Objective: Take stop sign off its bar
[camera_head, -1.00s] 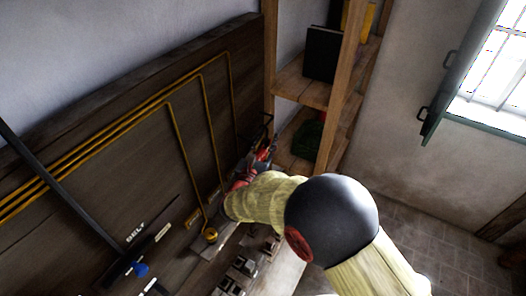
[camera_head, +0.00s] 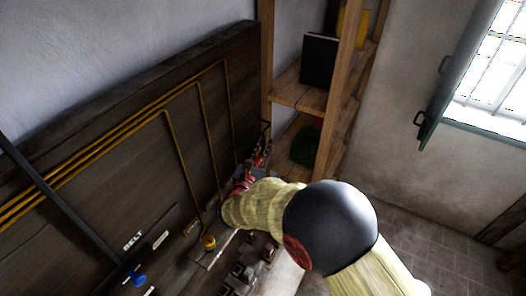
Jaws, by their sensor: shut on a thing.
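My gripper (camera_head: 262,158) is at the right end of the dark wooden panel, beyond my pale yellow arm and its black joint. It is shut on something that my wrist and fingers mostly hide. I take this to be the stop sign, but no clear face or lettering of it shows. A thin black bar or bracket (camera_head: 266,127) shows at the panel's right edge, just above the fingers. I cannot tell whether the held thing still touches the bar.
The dark panel (camera_head: 120,110) carries yellow pipes (camera_head: 175,140), a blue knob (camera_head: 139,279) and a BELT label (camera_head: 133,241). Wooden shelves (camera_head: 300,95) with a black binder (camera_head: 319,60) and a green item (camera_head: 306,146) stand close right of my gripper. Floor (camera_head: 420,240) is open at right.

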